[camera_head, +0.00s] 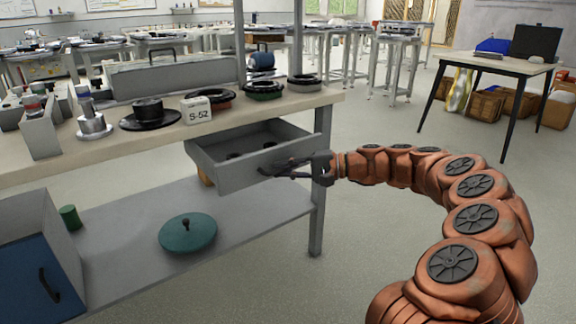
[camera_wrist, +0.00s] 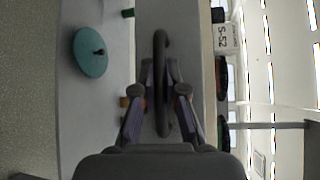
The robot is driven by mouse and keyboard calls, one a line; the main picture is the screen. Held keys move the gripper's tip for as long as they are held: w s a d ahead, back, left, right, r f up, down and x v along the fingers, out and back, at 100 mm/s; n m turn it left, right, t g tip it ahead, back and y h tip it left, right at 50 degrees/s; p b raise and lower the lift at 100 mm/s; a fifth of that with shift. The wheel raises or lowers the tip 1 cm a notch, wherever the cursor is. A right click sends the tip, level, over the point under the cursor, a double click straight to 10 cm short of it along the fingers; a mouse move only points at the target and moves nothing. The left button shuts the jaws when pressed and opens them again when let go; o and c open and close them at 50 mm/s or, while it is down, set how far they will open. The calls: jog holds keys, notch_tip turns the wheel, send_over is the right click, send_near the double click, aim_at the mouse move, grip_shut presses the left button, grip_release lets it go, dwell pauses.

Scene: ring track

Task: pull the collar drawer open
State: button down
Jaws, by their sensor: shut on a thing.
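The collar drawer (camera_head: 228,176) is a grey drawer under the bench top in the head view. It stands pulled out, with its inside showing and a few dark round things (camera_head: 250,150) in it. My gripper (camera_head: 285,170) is at the drawer's front, at its dark handle. In the wrist view the dark bar handle (camera_wrist: 161,85) runs between the fingers of my gripper (camera_wrist: 160,95), against the grey drawer front (camera_wrist: 190,60). My gripper is shut on the handle. The far end of the drawer is hidden under the bench top.
The bench top (camera_head: 60,160) carries a sign S-52 (camera_head: 197,110) and several dark rings and stands. A teal lidded disc (camera_head: 188,234) lies on the lower shelf (camera_head: 120,262). A blue-fronted cabinet (camera_head: 40,270) stands at lower left. The floor (camera_head: 370,225) right of the bench is clear.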

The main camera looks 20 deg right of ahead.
dwell(0.3)
jog(key=c, duration=1.2)
grip_release()
jog(key=v, duration=1.2)
